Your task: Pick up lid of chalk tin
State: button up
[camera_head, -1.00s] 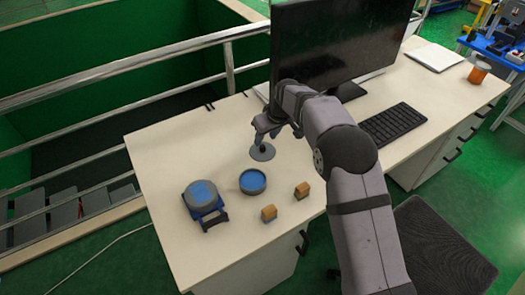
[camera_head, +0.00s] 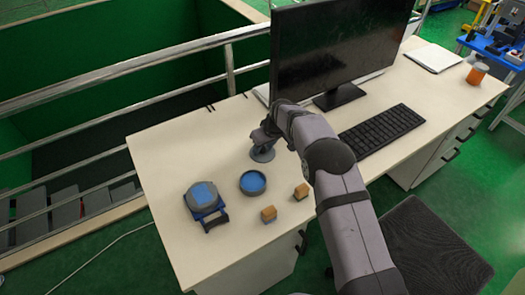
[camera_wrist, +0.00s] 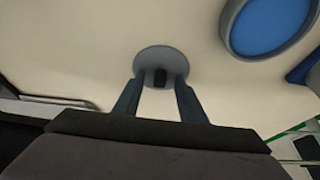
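The lid, a flat grey disc with a small dark knob (camera_wrist: 160,77), lies on the white desk. In the head view the lid (camera_head: 263,156) shows partly beneath my gripper (camera_head: 264,138). In the wrist view the lid's disc (camera_wrist: 160,57) lies just beyond my fingertips. My gripper (camera_wrist: 158,95) is open, with a finger on each side of the knob and gaps visible. The chalk tin (camera_head: 253,184) is round and grey with a blue inside. It stands in front of the lid and also shows at the upper right of the wrist view (camera_wrist: 228,38).
A round grey-blue object (camera_head: 202,195) sits on a dark blue holder (camera_head: 215,220) left of the tin. Two small wooden blocks (camera_head: 268,214) (camera_head: 301,191) stand to the right. A monitor (camera_head: 330,50) and keyboard (camera_head: 382,130) are behind.

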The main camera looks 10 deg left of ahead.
jog(key=shift+c, duration=0.7)
grip_shut()
jog(key=shift+r, duration=0.1)
